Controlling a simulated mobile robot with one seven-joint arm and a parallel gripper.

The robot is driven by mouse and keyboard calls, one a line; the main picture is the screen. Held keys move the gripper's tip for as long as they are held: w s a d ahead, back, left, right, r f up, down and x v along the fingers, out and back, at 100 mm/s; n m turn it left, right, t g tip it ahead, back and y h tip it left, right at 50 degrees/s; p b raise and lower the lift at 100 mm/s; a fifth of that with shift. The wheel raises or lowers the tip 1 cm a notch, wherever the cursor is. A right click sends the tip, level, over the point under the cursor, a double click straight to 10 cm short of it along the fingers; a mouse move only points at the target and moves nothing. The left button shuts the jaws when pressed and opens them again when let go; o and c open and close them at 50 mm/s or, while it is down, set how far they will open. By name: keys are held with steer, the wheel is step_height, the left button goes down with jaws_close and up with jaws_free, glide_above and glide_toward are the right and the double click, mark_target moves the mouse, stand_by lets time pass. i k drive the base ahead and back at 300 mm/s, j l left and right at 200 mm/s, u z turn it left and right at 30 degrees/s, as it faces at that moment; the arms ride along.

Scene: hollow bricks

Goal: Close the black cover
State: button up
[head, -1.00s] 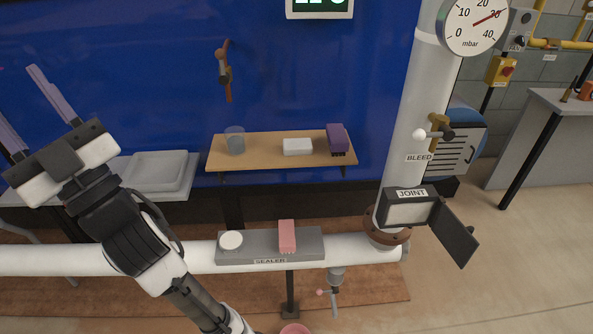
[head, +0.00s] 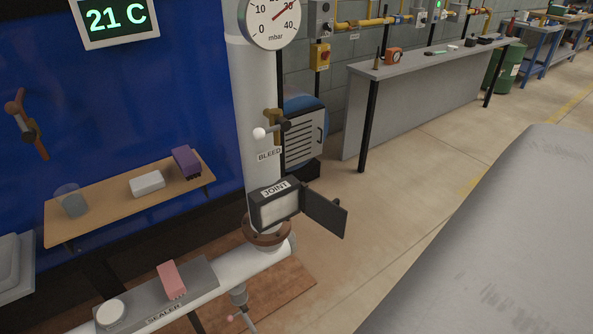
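The black cover (head: 325,211) is a flat hinged flap on the right side of the box labelled JOINT (head: 275,207). It stands swung open to the right, and the pale inside of the box shows. The box sits on the white vertical pipe, just above a brown flange (head: 267,233). My gripper is not in the head view now, so its state and its distance from the cover cannot be seen.
A wooden shelf (head: 110,212) and a grey SEALER tray (head: 205,278) are at the left. A large grey surface (head: 490,250) fills the lower right. Open floor lies right of the cover.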

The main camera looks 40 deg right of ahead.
mark_target(329, 214)
steer(key=l+u, duration=0.25)
steer(key=l, duration=0.25)
steer(key=k+l+u, duration=0.1)
steer(key=l+u, duration=0.15)
steer(key=l, duration=0.2)
steer(key=k+l+u, duration=0.1)
steer(key=l, duration=0.4)
steer(key=k+l+u, duration=0.1)
steer(key=l, duration=0.4)
steer(key=k+l, duration=0.1)
steer(key=l, duration=0.35)
steer(key=k+l, duration=0.1)
steer(key=l, duration=0.3)
steer(key=k+l, duration=0.1)
steer(key=l, duration=0.35)
steer(key=k+l, duration=0.1)
steer(key=l, duration=0.3)
steer(key=k+l+z, duration=0.15)
steer(key=l, duration=0.2)
steer(key=l+z, duration=0.15)
steer(key=l, duration=0.15)
